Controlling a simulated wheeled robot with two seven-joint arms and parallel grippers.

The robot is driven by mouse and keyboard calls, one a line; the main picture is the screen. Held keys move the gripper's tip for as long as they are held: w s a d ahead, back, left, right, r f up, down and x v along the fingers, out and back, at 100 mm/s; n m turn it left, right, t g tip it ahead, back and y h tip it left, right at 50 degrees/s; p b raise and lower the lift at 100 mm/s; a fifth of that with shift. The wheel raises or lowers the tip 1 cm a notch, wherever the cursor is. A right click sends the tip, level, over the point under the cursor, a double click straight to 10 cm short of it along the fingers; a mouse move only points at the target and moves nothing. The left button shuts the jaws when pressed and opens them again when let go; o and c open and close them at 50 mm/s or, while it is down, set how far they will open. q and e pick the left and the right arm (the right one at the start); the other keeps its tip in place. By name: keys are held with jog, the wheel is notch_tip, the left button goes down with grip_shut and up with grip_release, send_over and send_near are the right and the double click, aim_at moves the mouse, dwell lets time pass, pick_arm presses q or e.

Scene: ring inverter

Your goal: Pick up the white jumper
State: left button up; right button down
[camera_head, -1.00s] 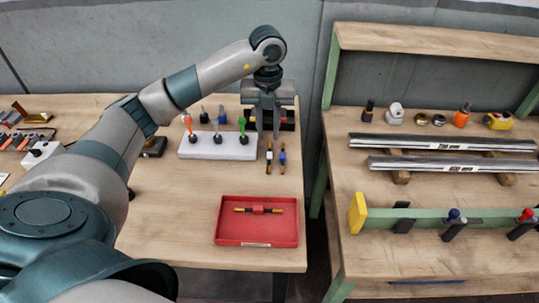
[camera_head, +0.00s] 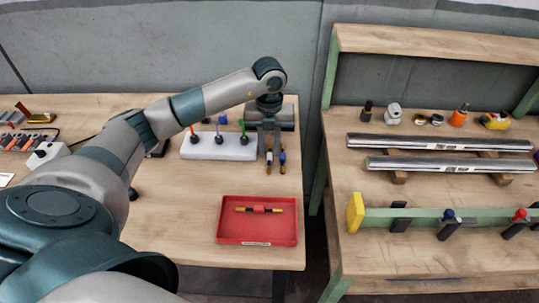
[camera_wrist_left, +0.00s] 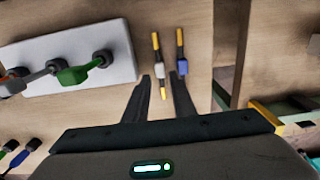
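The white jumper (camera_wrist_left: 157,57) lies on the wooden table, a thin stick with black and yellow ends and a pale middle. In the head view the white jumper (camera_head: 269,161) shows just below my left gripper's fingertips. A similar blue jumper (camera_wrist_left: 182,68) lies parallel to its right; it also shows in the head view (camera_head: 282,158). My left gripper (camera_head: 270,150) is open and empty, pointing down over the jumpers. In the wrist view its fingers (camera_wrist_left: 160,76) stand either side of the white jumper's near end. The right gripper is not in view.
A white block (camera_head: 225,151) with orange, grey and green-topped plugs stands left of the jumpers. A red tray (camera_head: 228,239) holding a red-middled jumper (camera_head: 258,210) lies nearer the front edge. A separate bench (camera_head: 440,250) with metal rails stands to the right across a gap.

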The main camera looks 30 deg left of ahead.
aim_at(269, 157)
pick_arm(q)
jog(key=shift+w+f+p, duration=0.1)
jog(key=shift+f+p, duration=0.3)
jog(key=shift+f, duration=1.1)
grip_shut()
